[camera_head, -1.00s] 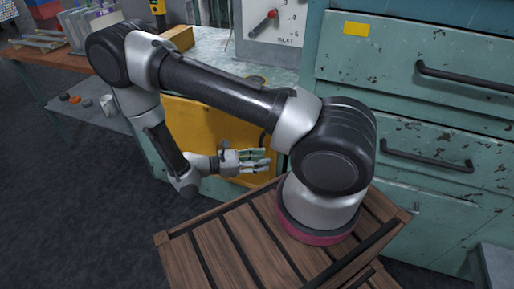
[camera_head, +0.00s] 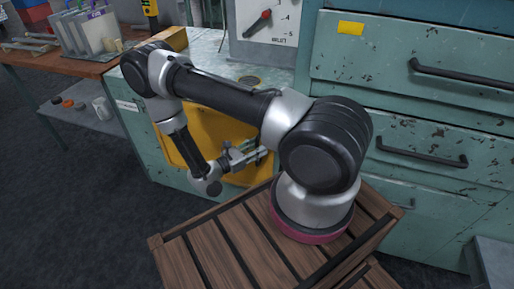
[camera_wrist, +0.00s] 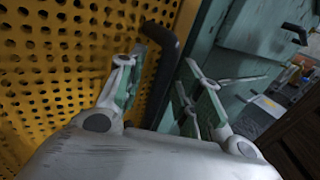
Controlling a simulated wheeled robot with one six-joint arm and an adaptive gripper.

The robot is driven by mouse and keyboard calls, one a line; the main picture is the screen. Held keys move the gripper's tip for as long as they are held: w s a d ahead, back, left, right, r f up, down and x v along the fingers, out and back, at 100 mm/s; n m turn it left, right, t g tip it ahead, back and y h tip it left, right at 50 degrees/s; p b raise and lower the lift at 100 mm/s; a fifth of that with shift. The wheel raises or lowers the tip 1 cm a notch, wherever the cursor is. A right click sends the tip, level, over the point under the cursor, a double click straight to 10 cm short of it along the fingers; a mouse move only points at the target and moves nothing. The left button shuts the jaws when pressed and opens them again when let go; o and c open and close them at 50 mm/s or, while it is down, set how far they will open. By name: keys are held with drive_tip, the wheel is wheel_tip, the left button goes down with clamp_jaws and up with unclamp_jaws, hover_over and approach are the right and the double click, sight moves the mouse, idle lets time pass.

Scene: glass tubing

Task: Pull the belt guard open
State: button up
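The belt guard is a yellow panel (camera_head: 229,128) low on the front of the green machine, partly behind my arm. In the wrist view the belt guard (camera_wrist: 60,55) fills the left side, full of round holes. Its black bar handle (camera_wrist: 168,58) stands out near the panel's right edge. My gripper (camera_wrist: 160,92) is open, with one finger on each side of the handle. I cannot tell whether either finger touches it. In the head view my gripper (camera_head: 252,154) is in front of the guard's right part, and the handle is hard to make out.
Green drawers (camera_head: 420,90) with black handles stand at the right. A wooden bench (camera_head: 85,62) with trays is at the back left. A slatted wooden crate (camera_head: 215,250) lies in front, beneath my arm's base. Dark floor (camera_head: 75,200) is clear at the left.

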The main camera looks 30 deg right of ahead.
clamp_jaws()
